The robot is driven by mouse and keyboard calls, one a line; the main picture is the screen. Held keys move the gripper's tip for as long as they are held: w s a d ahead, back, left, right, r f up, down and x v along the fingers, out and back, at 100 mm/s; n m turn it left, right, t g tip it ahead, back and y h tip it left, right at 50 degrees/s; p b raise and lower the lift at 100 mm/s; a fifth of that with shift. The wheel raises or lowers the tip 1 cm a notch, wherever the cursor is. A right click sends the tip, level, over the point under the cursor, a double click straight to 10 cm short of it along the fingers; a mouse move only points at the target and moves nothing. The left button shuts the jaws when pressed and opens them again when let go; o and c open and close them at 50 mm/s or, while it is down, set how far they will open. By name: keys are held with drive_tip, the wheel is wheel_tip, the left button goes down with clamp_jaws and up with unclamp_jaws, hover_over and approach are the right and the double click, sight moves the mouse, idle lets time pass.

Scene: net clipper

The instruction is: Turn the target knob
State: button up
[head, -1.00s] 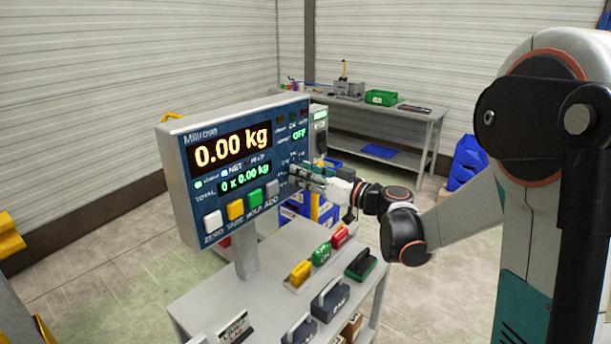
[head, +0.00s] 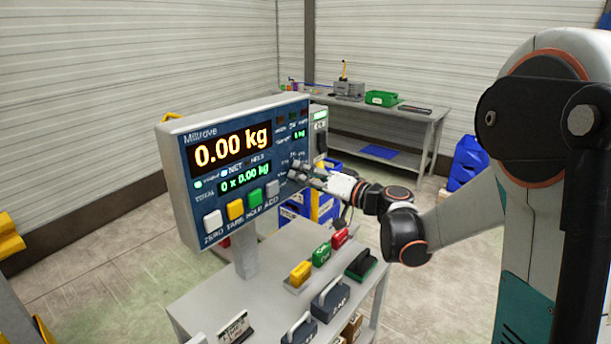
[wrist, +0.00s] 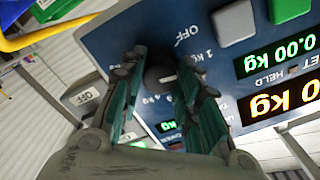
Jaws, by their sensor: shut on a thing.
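The dark round knob (wrist: 158,76) sits on the blue face of the scale panel (head: 215,143), at its right side, with OFF and kg markings around it. My gripper (wrist: 163,62) has its two teal-lined fingers on either side of the knob and is shut on it. In the head view my gripper (head: 296,171) reaches in from the right, and its fingers largely hide the knob. The panel shows 0.00 kg in large digits and 0 x 0.00 kg below. A small green readout (head: 300,134) at upper right shows a kg value too small to read surely.
White, yellow, green and grey buttons (head: 236,209) line the panel's lower edge. A grey cart (head: 215,290) below holds coloured blocks and weights. A workbench (head: 425,122) with a green bin (head: 381,98) stands behind.

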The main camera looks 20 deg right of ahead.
idle(0.3)
drive_tip(key=o, duration=1.1)
drive_tip(key=shift+w, duration=0.1)
drive_tip(key=v, duration=1.2)
drive_tip(key=shift+a, duration=0.1)
